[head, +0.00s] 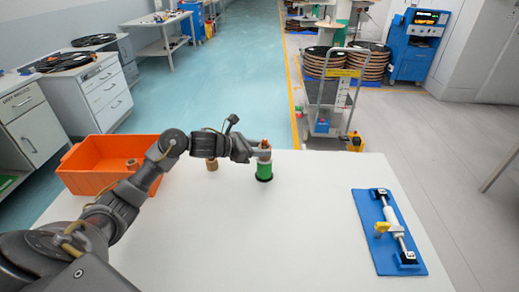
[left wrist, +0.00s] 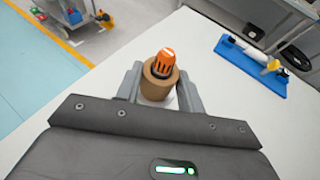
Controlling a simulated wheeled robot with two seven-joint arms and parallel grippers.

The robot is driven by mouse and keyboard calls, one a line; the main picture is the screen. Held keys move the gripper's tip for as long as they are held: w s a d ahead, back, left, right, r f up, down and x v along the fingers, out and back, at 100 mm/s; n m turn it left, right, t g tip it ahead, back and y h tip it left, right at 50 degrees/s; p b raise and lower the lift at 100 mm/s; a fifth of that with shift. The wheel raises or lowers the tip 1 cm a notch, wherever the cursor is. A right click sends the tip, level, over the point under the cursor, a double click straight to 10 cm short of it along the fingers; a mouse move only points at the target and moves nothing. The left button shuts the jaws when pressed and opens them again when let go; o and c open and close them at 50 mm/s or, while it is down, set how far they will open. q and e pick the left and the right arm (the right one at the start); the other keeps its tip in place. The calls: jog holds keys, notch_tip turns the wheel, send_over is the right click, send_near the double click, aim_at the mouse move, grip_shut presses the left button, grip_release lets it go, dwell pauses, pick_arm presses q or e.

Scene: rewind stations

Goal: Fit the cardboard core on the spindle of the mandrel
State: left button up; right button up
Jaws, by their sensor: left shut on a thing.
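The cardboard core (left wrist: 158,84) is a short brown tube between the two fingers of my left gripper (left wrist: 160,92), which is shut on it. The orange ribbed tip of the spindle (left wrist: 163,62) sticks up through the core's opening, so the core is around the spindle. In the head view my left gripper (head: 263,154) is at the top of the mandrel (head: 264,169), a green upright body on a black base on the white table. The core's lower edge is hidden by the fingers, so I cannot tell how far down it sits. My right gripper is not in view.
An orange crate (head: 92,182) with a brown core (head: 132,163) inside stands at the table's left. Another brown core (head: 212,165) stands on the table behind my arm. A blue plate (head: 372,232) with a white roller lies at the right. The white table (head: 290,245) is clear in the middle.

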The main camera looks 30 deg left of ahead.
pick_arm(q)
jog(key=o, duration=0.9)
jog(key=shift+o, duration=0.2)
jog(key=shift+r, duration=0.15)
jog(key=v, duration=1.2)
jog(key=shift+a, duration=0.1)
